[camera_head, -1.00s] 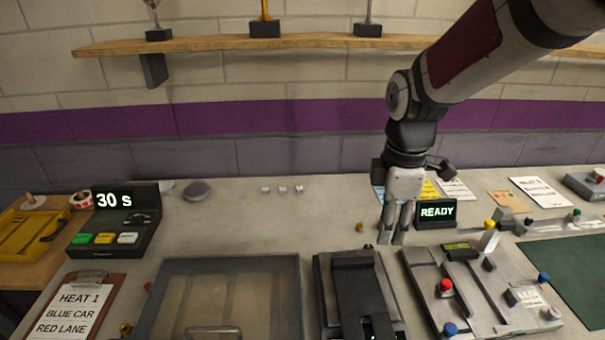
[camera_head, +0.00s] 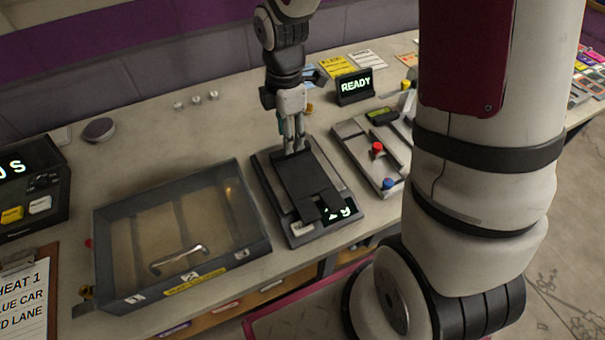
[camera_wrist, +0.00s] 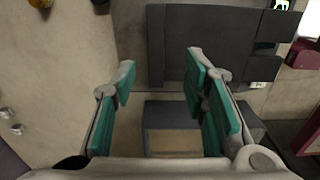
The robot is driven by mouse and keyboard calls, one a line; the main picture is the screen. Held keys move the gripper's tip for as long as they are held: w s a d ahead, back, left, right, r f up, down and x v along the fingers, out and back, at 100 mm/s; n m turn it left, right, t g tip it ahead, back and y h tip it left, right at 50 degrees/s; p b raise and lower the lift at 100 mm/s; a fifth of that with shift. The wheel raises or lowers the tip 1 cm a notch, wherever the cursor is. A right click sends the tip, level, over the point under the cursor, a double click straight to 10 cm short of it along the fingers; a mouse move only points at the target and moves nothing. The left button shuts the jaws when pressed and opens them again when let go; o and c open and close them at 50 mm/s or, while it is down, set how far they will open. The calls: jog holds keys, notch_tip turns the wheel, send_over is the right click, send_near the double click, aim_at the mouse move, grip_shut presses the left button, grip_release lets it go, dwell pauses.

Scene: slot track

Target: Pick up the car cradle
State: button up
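The car cradle, as far as I can tell, is the long dark grey piece (camera_head: 303,178) lying on the scale (camera_head: 270,190) in the head view. It also shows as a dark plate (camera_wrist: 215,35) at the top of the wrist view. My gripper (camera_head: 294,146) points down at the cradle's far end. In the wrist view my gripper (camera_wrist: 160,78) has its teal-padded fingers apart with nothing held between them. Whether the fingertips touch the cradle cannot be told.
A clear-lidded tray (camera_head: 108,225) with a handle stands left of the scale. A control panel (camera_head: 350,143) with red and blue knobs is to the right, and a READY display (camera_head: 354,87) stands behind. Bare bench lies behind the tray.

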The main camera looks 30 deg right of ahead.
aim_at(301, 175)
jog(key=shift+w+f, duration=0.15)
jog(key=shift+f, duration=1.1)
jog(key=shift+w+f, duration=0.1)
jog(key=shift+f, duration=1.1)
